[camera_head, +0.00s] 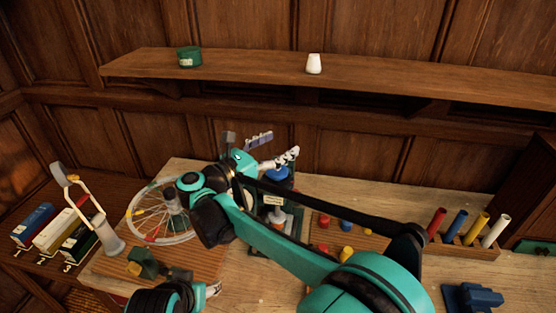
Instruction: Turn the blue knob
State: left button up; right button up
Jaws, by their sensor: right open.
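A round blue knob (279,174) shows in the head view near the middle of the bench, partly hidden by my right gripper and arm. It seems to sit on top of a dark upright unit with a small pale label (273,200). My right gripper (281,146) is open just above and behind the knob in the picture. Its silver finger passes close over the knob; I cannot tell whether they touch. My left gripper (200,282) is low in the picture, over the front left of the bench; its jaws are mostly hidden.
A spoked wheel (150,228) lies on a wooden board at left. A rack (466,247) with several coloured tubes stands at right, near a blue object (470,297). A shelf (250,72) crosses the back wall. My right arm hides much of the middle.

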jog(key=shift+r, duration=0.7)
